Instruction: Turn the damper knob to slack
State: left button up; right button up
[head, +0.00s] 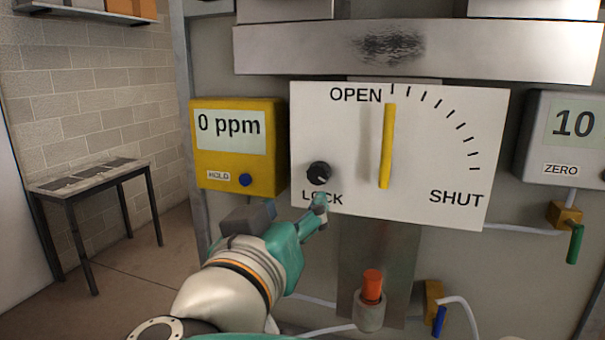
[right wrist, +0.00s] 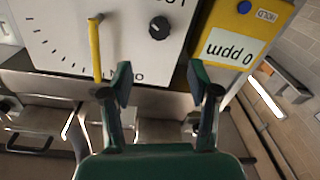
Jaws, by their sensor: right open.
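The damper knob (head: 319,173) is a small round black knob on the white damper plate (head: 440,150), just above the word LOCK. It also shows in the right wrist view (right wrist: 159,27), ahead of my fingers. A yellow lever (head: 387,146) on the plate stands upright, its top near OPEN. My right gripper (head: 320,205) is just below the knob in the head view and partly covers the LOCK label. In the right wrist view its two fingers (right wrist: 160,82) are apart with nothing between them, and the knob is clear of them. My left gripper is not in view.
A yellow gas meter (head: 238,170) reading 0 ppm is left of the plate. A grey meter (head: 568,140) reading 10 is at the right. An orange-topped valve (head: 372,287) stands below the plate. A side table (head: 95,175) is by the brick wall.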

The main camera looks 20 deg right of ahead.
aim_at(317, 176)
jog(key=p+x, duration=0.4)
jog(key=x, duration=0.8)
jog(key=shift+w+d, duration=0.1)
jog(key=shift+d, duration=0.05)
grip_shut()
